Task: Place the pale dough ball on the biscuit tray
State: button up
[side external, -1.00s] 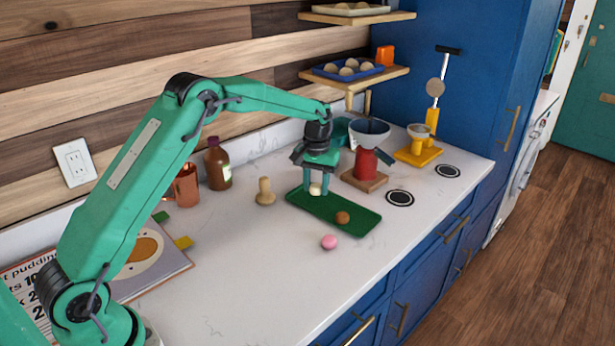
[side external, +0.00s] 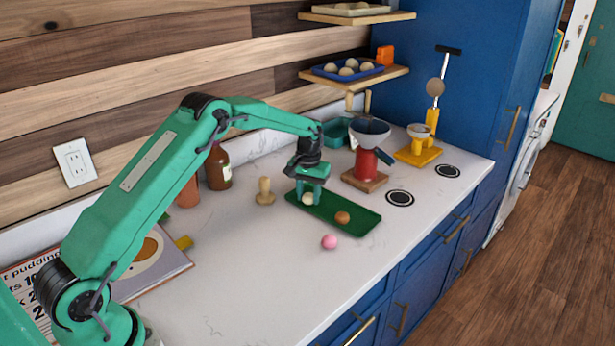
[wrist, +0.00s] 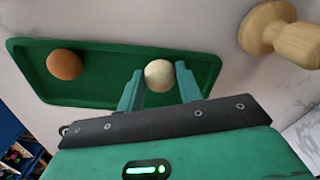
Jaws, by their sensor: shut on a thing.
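The pale dough ball (side external: 307,199) is between the fingers of my gripper (side external: 309,197), at the left end of the green tray (side external: 322,216) on the counter. In the wrist view the pale ball (wrist: 159,75) sits between the two green fingers of my gripper (wrist: 160,86), with the tray's green surface (wrist: 108,72) behind it. The ball is low over the tray or touching it; I cannot tell which. A brown ball (side external: 342,217) lies on the tray's other end and shows in the wrist view too (wrist: 64,64).
A pink ball (side external: 329,242) lies on the counter in front of the tray. A wooden peg-shaped piece (side external: 265,192) stands left of it. A red scale-like stand with a bowl (side external: 366,165) is behind. A blue tray (side external: 327,74) with several pale balls is on the shelf.

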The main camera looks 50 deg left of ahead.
aim_at(308, 200)
jog(key=shift+f, duration=0.3)
jog(key=shift+f, duration=0.15)
jog(key=o, duration=1)
notch_tip(308, 200, up, 12)
jog(key=shift+r, duration=0.15)
jog(key=shift+r, duration=0.1)
dwell(0.5)
